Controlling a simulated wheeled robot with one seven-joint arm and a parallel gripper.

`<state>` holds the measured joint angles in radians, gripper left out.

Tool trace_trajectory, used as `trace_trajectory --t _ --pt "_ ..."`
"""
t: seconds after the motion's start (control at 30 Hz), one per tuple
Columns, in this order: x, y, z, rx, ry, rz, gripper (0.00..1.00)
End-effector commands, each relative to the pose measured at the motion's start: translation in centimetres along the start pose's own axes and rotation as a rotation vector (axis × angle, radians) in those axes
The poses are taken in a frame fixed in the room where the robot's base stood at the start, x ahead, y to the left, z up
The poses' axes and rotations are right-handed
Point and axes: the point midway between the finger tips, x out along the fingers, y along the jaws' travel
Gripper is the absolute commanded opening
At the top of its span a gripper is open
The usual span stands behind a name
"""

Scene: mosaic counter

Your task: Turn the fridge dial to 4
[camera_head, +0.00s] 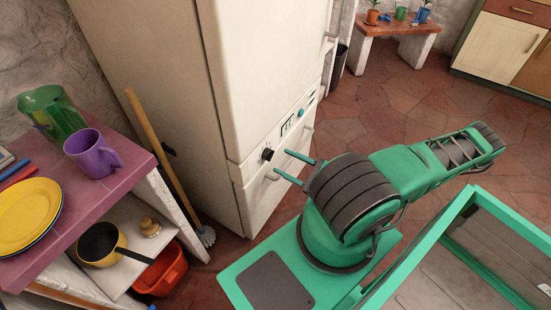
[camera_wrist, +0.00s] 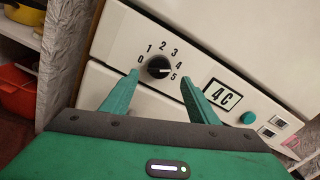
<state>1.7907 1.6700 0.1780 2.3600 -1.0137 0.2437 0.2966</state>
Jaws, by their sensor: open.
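In the head view the dial (camera_head: 267,155) sits on the front of the tall cream fridge (camera_head: 265,70). My gripper (camera_wrist: 158,78) is open and empty, one green finger on each side of the dial in the wrist view. In the head view my gripper (camera_head: 282,160) points at the panel, with a small gap before the dial.
A display reading 4C (camera_wrist: 223,95) and a green button (camera_wrist: 247,118) are right of the dial. A broom (camera_head: 160,150) leans by the fridge's left side. The purple counter (camera_head: 110,200) holds a purple mug (camera_head: 90,152) and yellow plate (camera_head: 27,215).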

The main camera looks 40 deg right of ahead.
Motion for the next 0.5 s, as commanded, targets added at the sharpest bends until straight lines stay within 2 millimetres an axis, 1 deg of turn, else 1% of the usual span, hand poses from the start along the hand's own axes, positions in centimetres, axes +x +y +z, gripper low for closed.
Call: trace_trajectory --t 0.03,0.2,0.33,0.5 --pt "-1.0 -0.1 -0.1 -0.001 0.004 -0.001 0.54" --pt "-3.4 -0.1 -0.1 -0.001 0.002 -0.002 0.54" --pt "-4.4 -0.1 -0.1 -0.001 0.001 -0.001 0.54" --pt "-4.8 -0.1 -0.1 0.0 0.0 -0.001 0.54"
